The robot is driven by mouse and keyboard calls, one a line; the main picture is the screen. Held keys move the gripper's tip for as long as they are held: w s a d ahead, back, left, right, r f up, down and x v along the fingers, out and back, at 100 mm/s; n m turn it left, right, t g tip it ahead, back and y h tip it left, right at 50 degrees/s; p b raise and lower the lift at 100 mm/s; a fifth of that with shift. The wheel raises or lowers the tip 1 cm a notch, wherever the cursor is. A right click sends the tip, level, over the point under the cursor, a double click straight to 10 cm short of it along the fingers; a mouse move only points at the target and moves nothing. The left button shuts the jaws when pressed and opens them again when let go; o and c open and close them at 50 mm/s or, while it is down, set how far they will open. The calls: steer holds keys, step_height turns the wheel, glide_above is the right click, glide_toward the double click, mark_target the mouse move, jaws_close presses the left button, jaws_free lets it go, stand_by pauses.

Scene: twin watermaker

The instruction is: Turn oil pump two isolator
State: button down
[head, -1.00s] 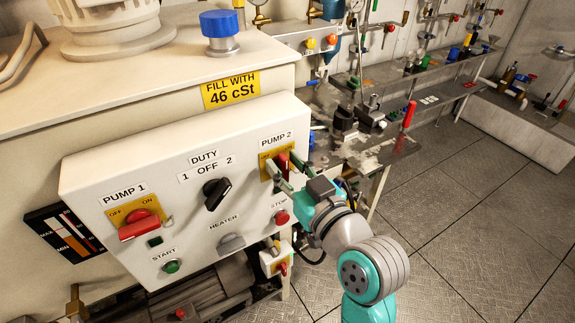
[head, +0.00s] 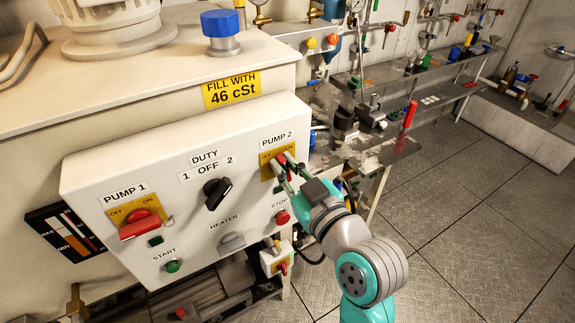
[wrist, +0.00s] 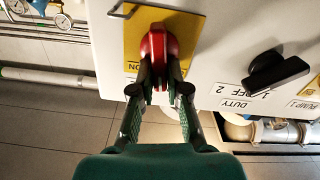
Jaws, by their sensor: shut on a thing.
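The oil pump two isolator is a red handle (head: 281,159) on a yellow plate (head: 266,172), under the PUMP 2 label (head: 277,140) at the right of the white control panel. In the wrist view the red handle (wrist: 158,42) stands roughly along the picture's vertical on the yellow plate (wrist: 188,28). My gripper (head: 282,168) reaches it from the lower right. In the wrist view my gripper (wrist: 160,82) has a finger on each side of the handle's near end and is shut on it. The fingers partly hide the plate and its lettering in the head view.
The panel also carries the PUMP 1 isolator (head: 140,225), the black DUTY selector (head: 216,193), a HEATER switch (head: 231,242), a green START button (head: 172,266) and a red STOP button (head: 282,217). A cluttered bench (head: 380,155) stands behind right. Floor is clear at right.

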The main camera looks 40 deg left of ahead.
steer(key=shift+s+a+f+n, duration=0.1)
steer(key=shift+s+f+n, duration=0.15)
steer(key=shift+n, duration=2.35)
steer(key=shift+s+a+f+n, duration=0.1)
steer(key=shift+s+f+n, duration=0.2)
steer(key=shift+n, duration=2.3)
steer(key=shift+s+a+f+n, duration=0.1)
steer(key=shift+f+n, duration=0.25)
steer(key=shift+n, duration=2.25)
steer(key=c, duration=1.2)
jaws_free()
steer(key=shift+o, duration=0.2)
steer(key=v, duration=1.2)
steer(key=shift+f, duration=0.1)
